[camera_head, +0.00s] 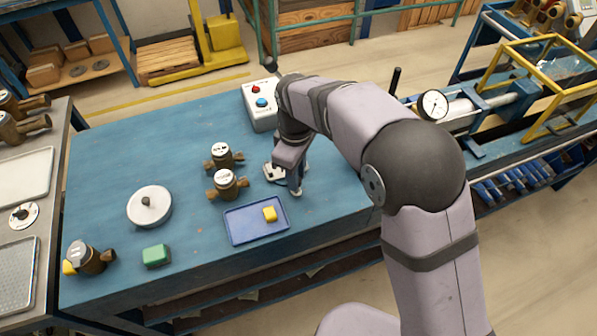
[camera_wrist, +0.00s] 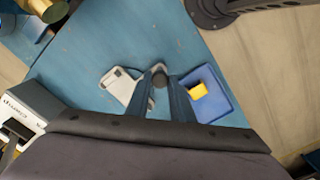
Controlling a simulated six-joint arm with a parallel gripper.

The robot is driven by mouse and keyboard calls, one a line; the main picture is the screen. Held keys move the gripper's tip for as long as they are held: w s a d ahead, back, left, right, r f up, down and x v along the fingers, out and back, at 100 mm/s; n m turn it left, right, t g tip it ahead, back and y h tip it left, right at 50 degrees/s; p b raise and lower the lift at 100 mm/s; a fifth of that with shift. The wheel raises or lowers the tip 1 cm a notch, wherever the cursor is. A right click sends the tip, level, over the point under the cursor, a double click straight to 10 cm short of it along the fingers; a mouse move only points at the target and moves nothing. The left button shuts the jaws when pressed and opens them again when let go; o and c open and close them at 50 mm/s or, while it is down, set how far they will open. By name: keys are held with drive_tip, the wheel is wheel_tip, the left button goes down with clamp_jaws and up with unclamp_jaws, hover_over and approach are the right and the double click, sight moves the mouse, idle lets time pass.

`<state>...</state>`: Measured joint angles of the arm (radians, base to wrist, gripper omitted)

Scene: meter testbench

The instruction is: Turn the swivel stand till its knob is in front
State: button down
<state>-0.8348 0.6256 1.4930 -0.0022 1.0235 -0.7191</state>
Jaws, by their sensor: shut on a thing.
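A small light-grey stand with a flat panel (camera_head: 273,173) is on the blue bench, left of my gripper (camera_head: 297,189). In the wrist view the stand's panel (camera_wrist: 121,84) lies left of my fingers, tilted in the picture. My gripper is shut on the knob, low over the bench. The fingers and arm partly hide the knob and the stand's right side in the head view.
A blue tray (camera_head: 240,234) with a yellow block (camera_head: 270,213) is close in front of the gripper. Two brass meters (camera_head: 222,156) (camera_head: 227,184) stand to the left. A button box (camera_head: 259,108) is behind. A round white disc (camera_head: 148,208) and green block (camera_head: 156,255) are farther left.

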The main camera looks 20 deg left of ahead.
drive_tip(key=c, duration=1.6)
unclamp_jaws()
drive_tip(key=shift+o, duration=0.2)
drive_tip(key=shift+r, duration=0.1)
drive_tip(key=shift+r+b, duration=0.9)
drive_tip(key=shift+r, duration=2.7)
